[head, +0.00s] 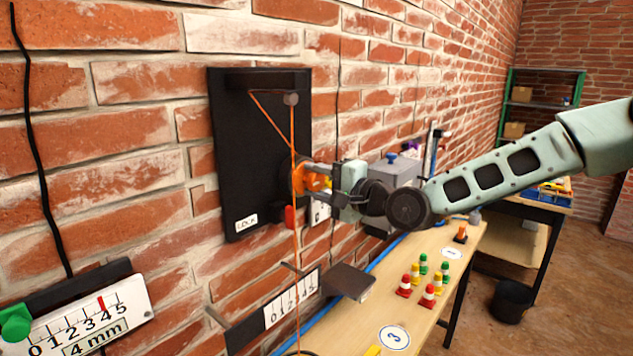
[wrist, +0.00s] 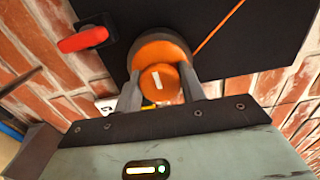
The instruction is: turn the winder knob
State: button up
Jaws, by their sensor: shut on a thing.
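The orange winder knob (wrist: 160,82) with a white mark on its face sits on the black wall panel (head: 233,140). In the head view the knob (head: 313,181) is partly hidden by my gripper (head: 328,180). My gripper (wrist: 158,95) is shut on the knob, one finger on each side of it. An orange cord (head: 294,130) runs from the knob area up to a small round pulley (head: 291,99) and also hangs down past the panel. A red lever (wrist: 82,39) is beside the knob, near a "LOCK" label (head: 246,221).
A scale board (head: 292,297) and a small dark block (head: 348,281) are below the panel. A "4 mm" gauge (head: 90,320) is at lower left. The bench (head: 455,262) holds several small red, yellow and green cones (head: 428,295). A dark bin (head: 512,300) stands on the floor.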

jog(key=shift+f, duration=0.15)
jog(key=o, duration=0.9)
jog(key=shift+s+d, duration=0.1)
jog(key=b+v, duration=0.4)
jog(key=v, duration=1.3)
jog(key=shift+s+d, duration=0.1)
